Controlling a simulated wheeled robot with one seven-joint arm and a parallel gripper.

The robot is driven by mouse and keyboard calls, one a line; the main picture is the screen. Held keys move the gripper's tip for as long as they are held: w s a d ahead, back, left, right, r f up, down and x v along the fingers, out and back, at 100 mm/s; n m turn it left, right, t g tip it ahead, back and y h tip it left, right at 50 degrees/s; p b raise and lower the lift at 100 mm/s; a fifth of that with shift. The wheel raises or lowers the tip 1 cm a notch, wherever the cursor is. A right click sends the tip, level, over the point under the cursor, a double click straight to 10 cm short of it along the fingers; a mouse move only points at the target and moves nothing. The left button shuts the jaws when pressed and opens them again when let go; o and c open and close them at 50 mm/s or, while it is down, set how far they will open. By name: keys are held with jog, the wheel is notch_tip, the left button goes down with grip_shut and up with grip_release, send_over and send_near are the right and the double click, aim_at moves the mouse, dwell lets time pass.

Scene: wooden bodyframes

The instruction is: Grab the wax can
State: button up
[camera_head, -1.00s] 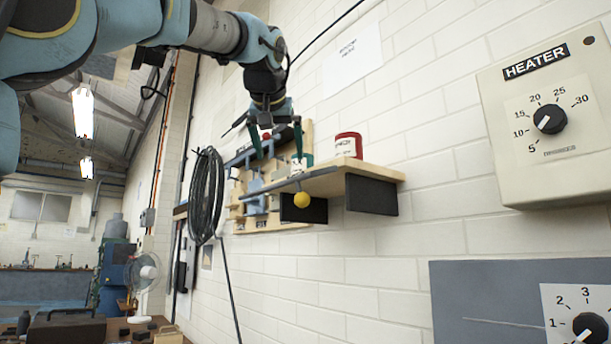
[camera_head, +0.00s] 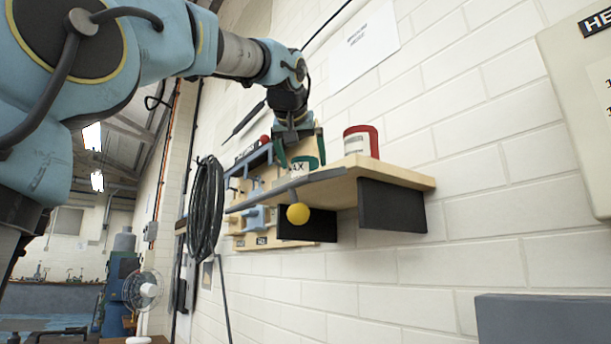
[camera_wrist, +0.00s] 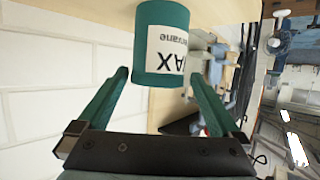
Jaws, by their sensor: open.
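The wax can (camera_wrist: 160,22) is a green cylinder with a white label reading "AX" in the wrist view. It stands on the wooden wall shelf, and in the head view its green top and label (camera_head: 295,172) show below my gripper. My gripper (camera_head: 302,150) is open above the shelf. In the wrist view its two green fingers (camera_wrist: 163,82) are spread, with the can ahead of and between their tips. The can looks apart from both fingers.
A red can (camera_head: 361,141) stands to the right on the shelf (camera_head: 385,171). A yellow ball (camera_head: 298,214) ends a grey bar along the shelf's front edge. A coiled black cable (camera_head: 206,205) hangs left. The white brick wall (camera_head: 460,150) is close behind.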

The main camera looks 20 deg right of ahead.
aim_at(307, 172)
jog(key=p+x, duration=0.2)
jog(key=x, duration=0.3)
jog(key=shift+d+f+p, duration=0.1)
jog(key=shift+d+p, duration=0.1)
jog(key=shift+p, duration=0.2)
grip_shut()
dwell(0.5)
